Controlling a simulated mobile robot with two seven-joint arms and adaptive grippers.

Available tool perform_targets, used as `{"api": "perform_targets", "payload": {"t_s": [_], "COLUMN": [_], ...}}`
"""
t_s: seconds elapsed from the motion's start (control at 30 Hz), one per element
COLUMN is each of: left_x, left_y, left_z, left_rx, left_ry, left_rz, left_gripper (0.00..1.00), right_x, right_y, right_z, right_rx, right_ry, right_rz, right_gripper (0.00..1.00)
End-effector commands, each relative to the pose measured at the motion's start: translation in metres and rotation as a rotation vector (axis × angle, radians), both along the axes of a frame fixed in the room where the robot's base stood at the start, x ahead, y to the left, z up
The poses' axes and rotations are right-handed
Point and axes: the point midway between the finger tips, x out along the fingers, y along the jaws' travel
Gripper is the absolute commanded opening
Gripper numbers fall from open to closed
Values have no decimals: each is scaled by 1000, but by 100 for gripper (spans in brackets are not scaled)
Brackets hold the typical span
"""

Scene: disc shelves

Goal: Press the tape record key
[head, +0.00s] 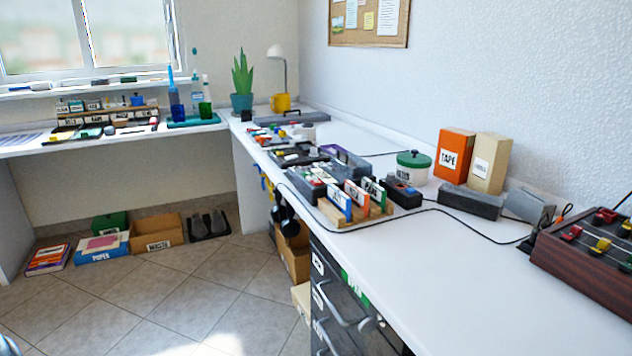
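I cannot make out a marked record key. A dark device with a purple part and small pale and coloured pieces (296,155) lies in the middle of the right-hand counter. In front of it is a grey unit with small red, green and white parts (303,184). A wood-sided console with red and yellow sliders or keys (590,250) stands at the right edge, partly cut off. Which of these is the tape machine I cannot tell. An orange box labelled TAPE (455,156) stands against the wall.
The white counter (430,285) is bare at the front, with a black cable across it. Labelled cases in a wooden rack (355,200), a green-lidded pot (413,167) and a grey block (471,202) stand behind. Drawers with handles are below. The tiled floor (190,290) is open at left.

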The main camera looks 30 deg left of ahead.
Motion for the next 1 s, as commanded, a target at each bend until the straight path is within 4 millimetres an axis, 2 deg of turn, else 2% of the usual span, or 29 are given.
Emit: {"api": "perform_targets", "payload": {"t_s": [0.03, 0.2, 1.0], "left_x": [0, 0, 0], "left_y": [0, 0, 0], "left_z": [0, 0, 0], "left_rx": [0, 0, 0], "left_ry": [0, 0, 0], "left_rz": [0, 0, 0], "left_gripper": [21, 0, 0], "right_x": [0, 0, 0], "right_y": [0, 0, 0], "right_z": [0, 0, 0], "right_rx": [0, 0, 0], "right_ry": [0, 0, 0], "right_rz": [0, 0, 0], "right_gripper": [0, 0, 0]}}
